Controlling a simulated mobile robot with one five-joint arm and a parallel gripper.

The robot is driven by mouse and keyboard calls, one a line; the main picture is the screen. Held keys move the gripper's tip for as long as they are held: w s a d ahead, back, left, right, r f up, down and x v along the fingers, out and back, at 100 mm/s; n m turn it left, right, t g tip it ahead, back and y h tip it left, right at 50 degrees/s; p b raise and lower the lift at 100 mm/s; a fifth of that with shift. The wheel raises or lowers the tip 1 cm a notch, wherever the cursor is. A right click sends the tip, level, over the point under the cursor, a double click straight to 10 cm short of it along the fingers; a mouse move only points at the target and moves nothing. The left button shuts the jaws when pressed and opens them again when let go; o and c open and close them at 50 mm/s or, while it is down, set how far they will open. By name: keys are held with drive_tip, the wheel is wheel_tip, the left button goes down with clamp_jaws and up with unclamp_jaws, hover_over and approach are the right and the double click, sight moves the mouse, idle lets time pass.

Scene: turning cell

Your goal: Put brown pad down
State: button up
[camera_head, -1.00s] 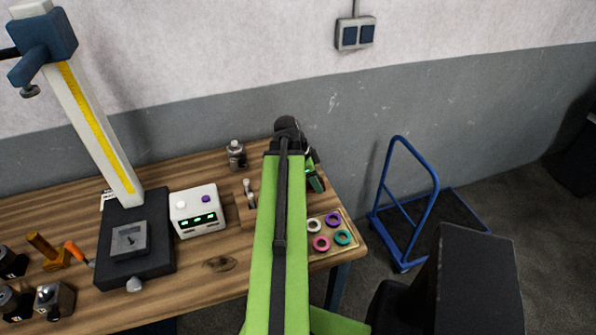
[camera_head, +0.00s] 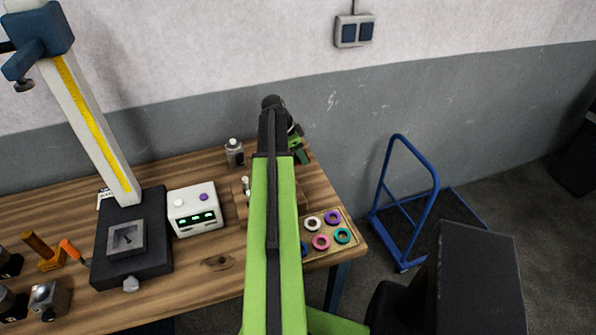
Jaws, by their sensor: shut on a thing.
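The pad itself cannot be made out, as my arm and wrist hide the fingertips. A brown wooden block (camera_head: 238,202) with small metal pieces on it stands on the bench, partly hidden behind my arm.
A tray (camera_head: 323,255) with several coloured rings lies at the bench's right end. A white box (camera_head: 195,209) with green displays, a grey metal part (camera_head: 235,153) and a black-based height stand (camera_head: 130,262) are to the left. A blue trolley (camera_head: 405,205) stands right of the bench.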

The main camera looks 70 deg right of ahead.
sight(298, 161)
drive_tip(key=shift+w+d+f, duration=0.3)
drive_tip(key=shift+w+f, duration=0.1)
drive_tip(key=shift+w, duration=0.2)
drive_tip(key=shift+f+b, duration=2.15)
drive_tip(key=shift+b, duration=0.1)
drive_tip(key=o, duration=1.2)
drive_tip(key=shift+r, duration=0.1)
drive_tip(key=shift+r+p, duration=0.3)
drive_tip(key=shift+p, duration=0.1)
drive_tip(key=p+v, duration=1)
drive_tip(key=v, duration=0.1)
drive_tip(key=shift+a+r+p, duration=0.15)
drive_tip(key=shift+r+p, duration=0.2)
drive_tip(key=shift+p, duration=0.05)
